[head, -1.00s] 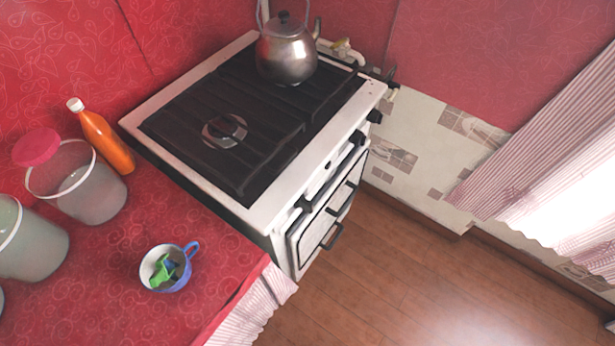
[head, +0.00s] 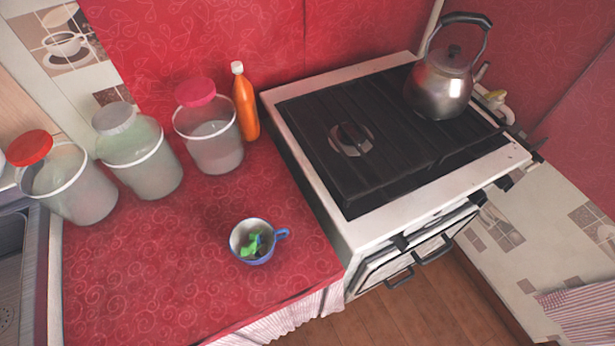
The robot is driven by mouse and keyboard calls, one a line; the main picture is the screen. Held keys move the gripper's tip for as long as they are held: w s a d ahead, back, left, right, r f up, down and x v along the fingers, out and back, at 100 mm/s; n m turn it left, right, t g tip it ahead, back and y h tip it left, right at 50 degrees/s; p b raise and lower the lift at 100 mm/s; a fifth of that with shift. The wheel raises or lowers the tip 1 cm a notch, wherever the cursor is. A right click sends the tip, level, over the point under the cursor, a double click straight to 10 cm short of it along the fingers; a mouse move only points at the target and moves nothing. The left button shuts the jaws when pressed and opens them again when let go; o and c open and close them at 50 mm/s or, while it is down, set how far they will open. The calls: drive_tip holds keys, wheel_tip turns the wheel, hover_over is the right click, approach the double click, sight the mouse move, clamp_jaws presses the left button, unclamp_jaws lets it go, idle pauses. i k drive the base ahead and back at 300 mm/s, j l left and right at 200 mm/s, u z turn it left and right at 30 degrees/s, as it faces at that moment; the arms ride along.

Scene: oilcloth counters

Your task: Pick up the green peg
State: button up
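A small green thing (head: 251,245), which looks like the green peg, lies inside a blue cup (head: 254,258) with a pale inside. Its full shape is partly hidden by the cup's wall, and a bit of blue shows beside it. The cup stands upright on the red counter (head: 150,270), near its front edge, with its handle to the right. My gripper is not in view.
A stove (head: 330,215) with a kettle (head: 445,85) adjoins the counter on the right. An orange bottle (head: 245,108) and several jars, one with a pink lid (head: 195,92), stand behind the cup. A sink (head: 12,270) is at far left. Counter around the cup is clear.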

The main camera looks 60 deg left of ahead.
sight(251, 246)
drive_tip(key=u, duration=1.1)
drive_tip(key=i+l+u, duration=0.15)
drive_tip(key=l+u, duration=0.25)
drive_tip(key=i+l+u, duration=0.1)
drive_tip(key=l+u, duration=0.65)
drive_tip(key=i+l, duration=0.05)
